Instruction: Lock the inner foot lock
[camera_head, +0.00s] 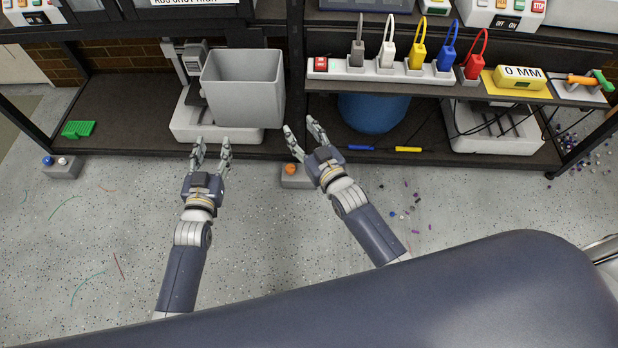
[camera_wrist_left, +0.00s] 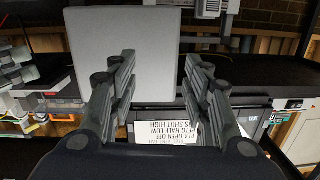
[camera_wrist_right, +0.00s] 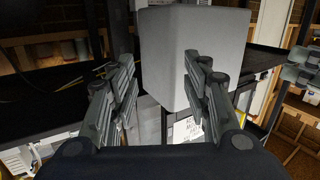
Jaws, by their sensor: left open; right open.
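A small grey floor block with an orange knob (camera_head: 291,168) sits at the front edge of the rack, just left of my right gripper. Another grey floor block (camera_head: 62,171), with a blue and a white knob, sits at the far left. Neither block carries a readable label, so I cannot tell which is the inner foot lock. My right gripper (camera_head: 303,130) is open and empty, above and beside the orange-knob block. My left gripper (camera_head: 211,150) is open and empty in front of the grey bin (camera_head: 240,88). The wrist views show both pairs of fingers apart.
The grey bin stands on a pale base (camera_head: 190,130) on the low shelf (camera_head: 130,115). A blue round container (camera_head: 372,112) is right of the centre post. A power strip (camera_head: 340,70) with coloured plugs runs above. Floor at left is mostly clear, with scattered bits at right.

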